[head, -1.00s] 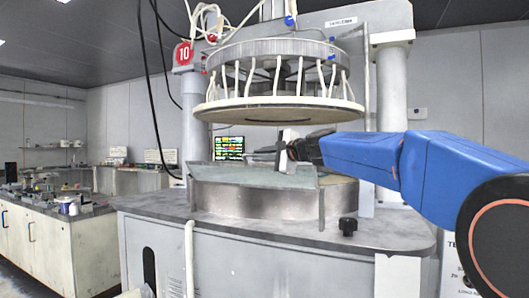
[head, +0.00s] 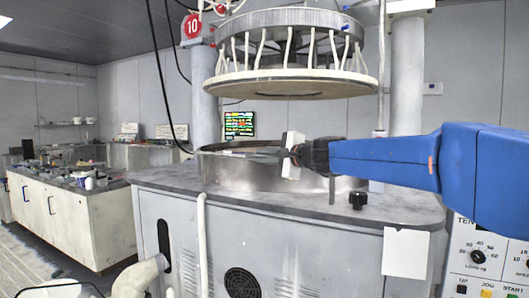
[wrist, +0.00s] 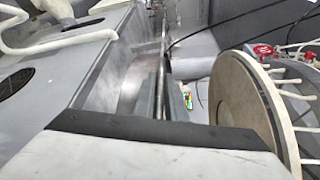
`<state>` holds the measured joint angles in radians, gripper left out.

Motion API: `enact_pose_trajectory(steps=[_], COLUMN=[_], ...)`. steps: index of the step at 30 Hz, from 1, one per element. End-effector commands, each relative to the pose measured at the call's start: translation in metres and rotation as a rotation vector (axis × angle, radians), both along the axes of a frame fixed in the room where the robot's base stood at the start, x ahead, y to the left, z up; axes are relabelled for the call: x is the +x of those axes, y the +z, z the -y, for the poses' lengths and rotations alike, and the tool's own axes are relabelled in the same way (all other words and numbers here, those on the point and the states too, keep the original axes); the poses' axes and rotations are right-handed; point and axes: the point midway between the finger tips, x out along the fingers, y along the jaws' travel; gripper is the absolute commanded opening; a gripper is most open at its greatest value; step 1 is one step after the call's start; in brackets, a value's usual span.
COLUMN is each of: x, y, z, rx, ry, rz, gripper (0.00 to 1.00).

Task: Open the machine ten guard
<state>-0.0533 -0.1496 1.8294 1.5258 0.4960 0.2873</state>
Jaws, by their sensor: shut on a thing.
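Machine ten, with its red number 10 badge (head: 192,26), fills the middle of the head view. In the wrist view my gripper (wrist: 160,98) points along a narrow bar-like edge of the guard (wrist: 163,50). The fingers hide the exact contact.
The upper round plate (head: 300,83) with pale hoses hangs above the basin. A cluttered bench (head: 75,190) is at the left. The floor between bench and machine looks free.

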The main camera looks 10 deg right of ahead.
Motion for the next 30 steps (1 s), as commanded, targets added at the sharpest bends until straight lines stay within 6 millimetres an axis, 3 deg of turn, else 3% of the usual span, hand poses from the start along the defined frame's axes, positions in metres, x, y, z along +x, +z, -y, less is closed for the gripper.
enact_pose_trajectory(steps=[16,17,19,30], x=[-0.001,-0.001,-0.001,-0.0035], y=[-0.0031,-0.0031,-0.0031,-0.0026], z=[-0.001,-0.001,-0.001,0.0008], rx=[0.002,0.002,0.002,0.001], ry=[0.001,0.001,0.001,0.001], rz=[0.001,0.001,0.001,0.001], gripper=[0.0,0.16,0.29,0.29])
